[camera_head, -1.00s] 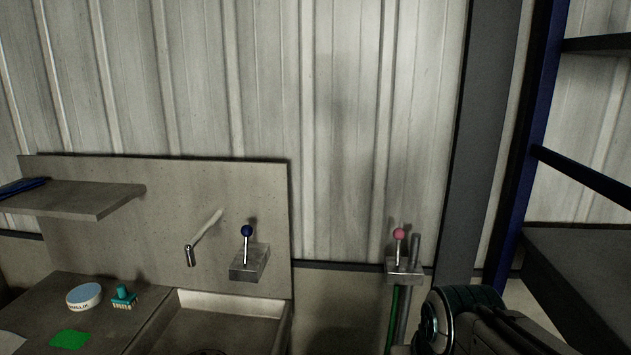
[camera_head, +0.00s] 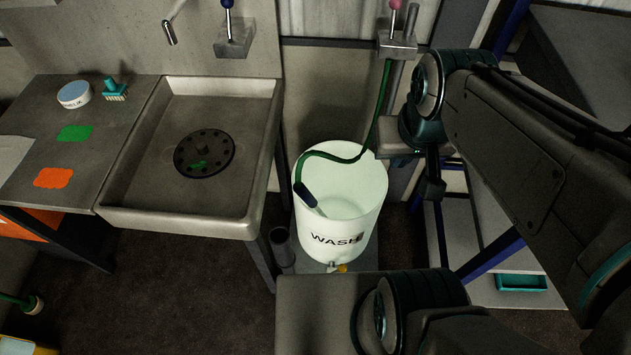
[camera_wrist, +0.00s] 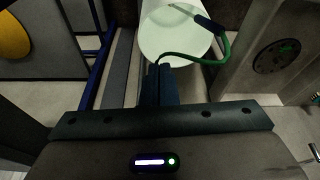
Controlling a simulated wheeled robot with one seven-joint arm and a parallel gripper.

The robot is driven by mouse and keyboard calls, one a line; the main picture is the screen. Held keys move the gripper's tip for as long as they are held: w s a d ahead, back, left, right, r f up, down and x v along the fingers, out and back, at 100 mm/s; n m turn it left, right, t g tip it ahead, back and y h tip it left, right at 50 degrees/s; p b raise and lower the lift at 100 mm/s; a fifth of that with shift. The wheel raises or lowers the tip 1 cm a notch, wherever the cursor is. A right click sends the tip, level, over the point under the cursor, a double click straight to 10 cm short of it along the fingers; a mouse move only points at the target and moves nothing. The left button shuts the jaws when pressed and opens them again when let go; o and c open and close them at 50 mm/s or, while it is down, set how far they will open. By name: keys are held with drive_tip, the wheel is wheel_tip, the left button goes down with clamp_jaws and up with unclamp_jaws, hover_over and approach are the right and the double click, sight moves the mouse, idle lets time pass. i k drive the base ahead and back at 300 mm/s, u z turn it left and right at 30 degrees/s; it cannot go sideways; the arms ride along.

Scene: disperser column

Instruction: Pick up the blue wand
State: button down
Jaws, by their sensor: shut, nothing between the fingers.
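The blue wand (camera_head: 306,194) has a dark blue handle and a thin pale tip, with a green hose (camera_head: 345,157) attached. It leans at the left side of the white WASH bucket (camera_head: 367,216), its tip inside. In the wrist view the wand (camera_wrist: 208,25) lies across the rim of the bucket (camera_wrist: 150,40), at the upper right. My gripper (camera_wrist: 160,68) is shut and empty, its dark fingers pointing toward the bucket. The wand is beyond and right of the fingertips there, apart from them. The fingers partly cover the near bucket side and hose.
A sink (camera_head: 190,218) with a round drain stands left of the bucket. A wall valve block with a pink-knobbed lever (camera_head: 397,42) is above the bucket's right side. A blue-framed rack (camera_head: 490,255) stands on the right. A grey pipe (camera_head: 282,250) stands beside the bucket.

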sight(304, 193)
drive_tip(key=z, duration=0.45)
drive_tip(key=k, duration=1.05)
drive_tip(key=u, duration=0.25)
drive_tip(key=i, duration=0.6)
drive_tip(key=u, duration=0.05)
